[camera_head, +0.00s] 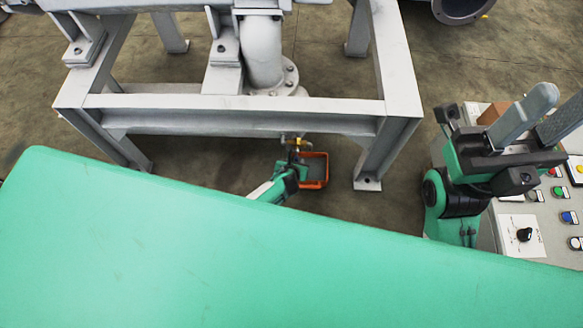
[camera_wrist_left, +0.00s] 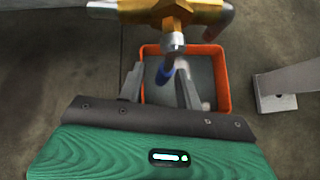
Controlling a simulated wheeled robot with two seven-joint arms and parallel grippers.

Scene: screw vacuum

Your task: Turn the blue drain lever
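A brass valve (camera_wrist_left: 172,12) with a silver fitting hangs above an orange bin in the left wrist view. The blue drain lever (camera_wrist_left: 165,72) shows below the fitting, between the two fingers of my left gripper (camera_wrist_left: 160,82). The fingers are apart, and I cannot tell whether either touches the lever. In the head view, my left gripper (camera_head: 294,155) is low under the grey frame, just at the brass valve (camera_head: 295,141); the lever is too small to make out there. My right gripper (camera_head: 562,98) is raised at the right, its fingers apart and empty.
The orange bin (camera_head: 315,170) stands on the floor under the valve. The grey steel frame (camera_head: 240,103) has a crossbeam above my left gripper and a leg (camera_head: 368,170) to its right. A control panel (camera_head: 520,222) with buttons and a knob stands at the right.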

